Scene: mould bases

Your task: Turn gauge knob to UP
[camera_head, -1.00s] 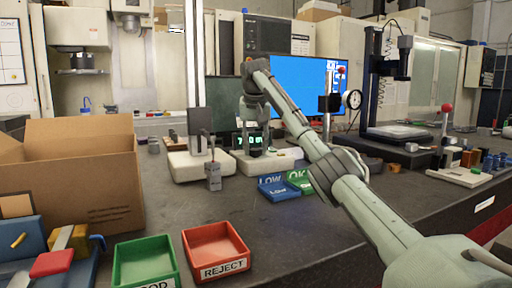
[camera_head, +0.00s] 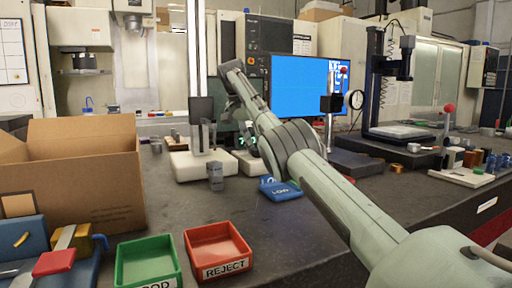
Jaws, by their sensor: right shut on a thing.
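The gauge's small digital display (camera_head: 241,143) glows green at the back of the bench, partly covered by my right arm. My right gripper (camera_head: 249,150) reaches down at the display, at the end of the arm that comes in from the lower right. It is shut on the gauge knob, but its fingers are small and partly hidden. The knob itself is hidden at the grip, so I cannot tell which way it points. My left gripper is not in view.
A white block (camera_head: 185,165) carries a dark upright plate (camera_head: 201,108). A grey block (camera_head: 216,177) stands in front. A blue LOW tray (camera_head: 281,190), a red REJECT tray (camera_head: 216,248), a green tray (camera_head: 146,262) and a cardboard box (camera_head: 85,180) are on the bench. Its middle front is clear.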

